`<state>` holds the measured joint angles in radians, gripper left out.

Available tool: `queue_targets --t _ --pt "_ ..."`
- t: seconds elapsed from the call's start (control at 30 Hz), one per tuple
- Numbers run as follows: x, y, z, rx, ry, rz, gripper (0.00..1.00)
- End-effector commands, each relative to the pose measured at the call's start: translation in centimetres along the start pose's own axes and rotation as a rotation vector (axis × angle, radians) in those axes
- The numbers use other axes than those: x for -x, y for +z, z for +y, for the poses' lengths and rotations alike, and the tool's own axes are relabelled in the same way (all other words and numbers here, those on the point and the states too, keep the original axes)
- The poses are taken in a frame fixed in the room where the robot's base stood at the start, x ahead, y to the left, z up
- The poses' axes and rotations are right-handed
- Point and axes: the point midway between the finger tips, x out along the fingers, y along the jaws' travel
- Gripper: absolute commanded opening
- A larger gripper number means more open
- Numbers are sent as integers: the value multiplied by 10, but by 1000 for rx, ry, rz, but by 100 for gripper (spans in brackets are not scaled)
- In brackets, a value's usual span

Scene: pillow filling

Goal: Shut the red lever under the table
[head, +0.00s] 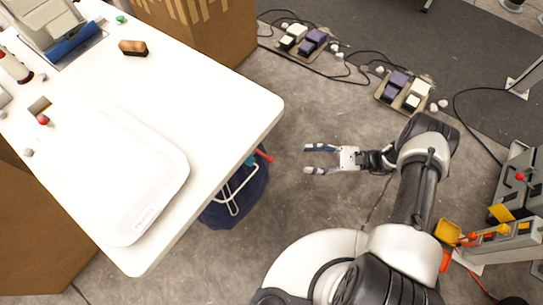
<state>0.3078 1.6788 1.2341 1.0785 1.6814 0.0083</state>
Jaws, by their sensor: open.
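A small red lever (264,155) sticks out from under the right edge of the white table (225,105). It sits at the top of a dark blue bag or bin (243,192) with a white wire frame, partly hidden by the tabletop. My gripper (308,159) is open and empty, to the right of the lever. Its fingers point left toward the lever, with a gap between them. What the lever is fixed to is hidden under the table.
A white pillow-like pad (125,180) lies on the table with a brown brush (133,47). Pedal units (304,40) with cables lie on the floor behind. A cardboard box (205,30) stands beyond the table. Grey machinery (515,235) is at the right. Floor around my gripper is clear.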

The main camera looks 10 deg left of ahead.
Motion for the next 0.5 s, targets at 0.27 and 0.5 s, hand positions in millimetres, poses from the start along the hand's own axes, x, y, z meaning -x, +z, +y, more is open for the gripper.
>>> queue_targets --t 0.27,0.5 --pt "-64 0 1 -2 5 -1 49" --pt "-112 0 2 0 5 1 49"
